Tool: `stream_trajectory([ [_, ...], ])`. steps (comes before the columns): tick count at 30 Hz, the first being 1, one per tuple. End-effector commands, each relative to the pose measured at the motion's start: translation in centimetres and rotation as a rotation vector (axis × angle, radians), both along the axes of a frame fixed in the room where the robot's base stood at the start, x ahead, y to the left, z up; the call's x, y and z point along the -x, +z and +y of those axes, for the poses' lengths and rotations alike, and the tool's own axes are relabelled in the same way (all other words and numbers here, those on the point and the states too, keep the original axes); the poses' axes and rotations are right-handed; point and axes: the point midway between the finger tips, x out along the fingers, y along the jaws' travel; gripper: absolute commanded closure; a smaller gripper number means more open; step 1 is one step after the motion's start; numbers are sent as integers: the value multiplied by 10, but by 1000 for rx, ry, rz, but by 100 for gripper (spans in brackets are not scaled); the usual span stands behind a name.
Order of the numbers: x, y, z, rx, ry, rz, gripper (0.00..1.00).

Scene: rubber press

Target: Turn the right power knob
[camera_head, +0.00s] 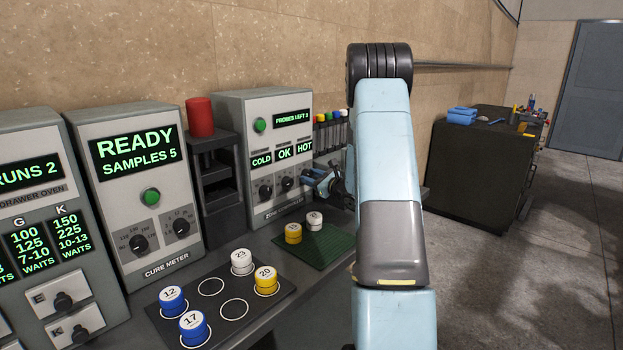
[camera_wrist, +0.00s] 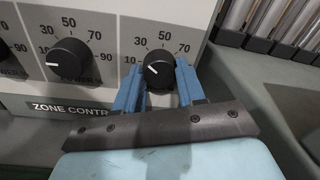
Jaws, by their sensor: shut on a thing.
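The right power knob (camera_wrist: 159,73) is a black dial on the zone control panel, with a white pointer line aimed at the upper left, between 10 and 30. My gripper (camera_wrist: 157,84) is shut on this knob, with one blue finger on each side of it. In the head view my gripper (camera_head: 325,181) reaches the lower right of the zone control box (camera_head: 282,105), and my arm covers part of the area to its right. The other power knob (camera_wrist: 69,62), to the left, has its pointer at the left near 10.
A green mat (camera_head: 318,250) with a yellow and a white puck lies in front. A rack of coloured tubes (camera_head: 330,132) stands right of the box. The cure meter (camera_head: 140,185) stands to the left.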

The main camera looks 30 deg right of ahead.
Motion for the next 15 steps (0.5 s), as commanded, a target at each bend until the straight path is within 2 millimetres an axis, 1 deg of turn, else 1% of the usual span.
stream_trajectory([
  [1, 0, 0, 0, 0, 0, 0, 78],
  [5, 0, 0, 0, 0, 0, 0, 91],
  [8, 0, 0, 0, -8, 0, 3, 91],
  [15, 0, 0, 0, -128, 0, 46, 91],
])
